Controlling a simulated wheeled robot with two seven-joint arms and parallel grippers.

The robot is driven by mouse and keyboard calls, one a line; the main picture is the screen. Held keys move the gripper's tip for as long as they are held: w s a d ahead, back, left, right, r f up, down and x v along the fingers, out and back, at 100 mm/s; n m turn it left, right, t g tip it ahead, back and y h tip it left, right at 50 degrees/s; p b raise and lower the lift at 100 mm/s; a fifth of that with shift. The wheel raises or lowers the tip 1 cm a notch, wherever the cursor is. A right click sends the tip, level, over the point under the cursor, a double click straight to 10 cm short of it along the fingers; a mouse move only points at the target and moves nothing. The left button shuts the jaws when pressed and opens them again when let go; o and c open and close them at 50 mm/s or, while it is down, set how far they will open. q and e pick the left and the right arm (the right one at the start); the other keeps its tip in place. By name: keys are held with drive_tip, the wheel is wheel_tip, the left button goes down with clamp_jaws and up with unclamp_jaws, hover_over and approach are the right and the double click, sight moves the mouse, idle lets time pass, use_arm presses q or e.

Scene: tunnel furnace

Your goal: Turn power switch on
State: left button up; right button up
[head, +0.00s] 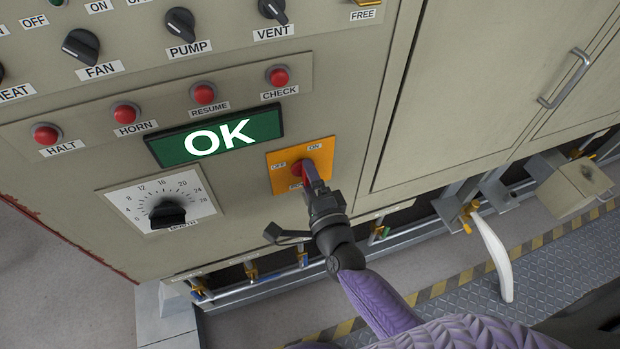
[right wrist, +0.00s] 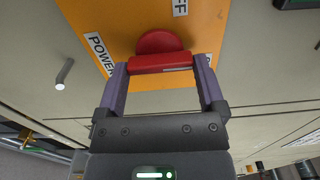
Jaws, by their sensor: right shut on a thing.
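The power switch is a red rotary knob on an orange plate (head: 318,151) marked OFF, ON and POWER, set in the beige panel. In the head view my right gripper (head: 308,178) reaches up from below and covers most of the knob. In the right wrist view the red knob (right wrist: 162,62) lies between the two purple fingers of my right gripper (right wrist: 162,75), which is shut on its bar. The orange plate (right wrist: 115,20) is behind it. I cannot tell which label the knob points to. My left gripper is not in view.
A green display (head: 215,135) reads OK. Red buttons (head: 204,93), black knobs (head: 81,47) and a month dial (head: 167,213) are on the panel nearby. A cabinet door handle (head: 566,78) is at right. Pipes with valves (head: 251,270) run low under the panel.

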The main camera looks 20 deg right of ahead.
drive_tip(key=o, duration=1)
drive_tip(key=shift+c, duration=0.2)
drive_tip(key=s+p, duration=0.1)
drive_tip(key=s, duration=0.9)
drive_tip(key=shift+d, duration=0.2)
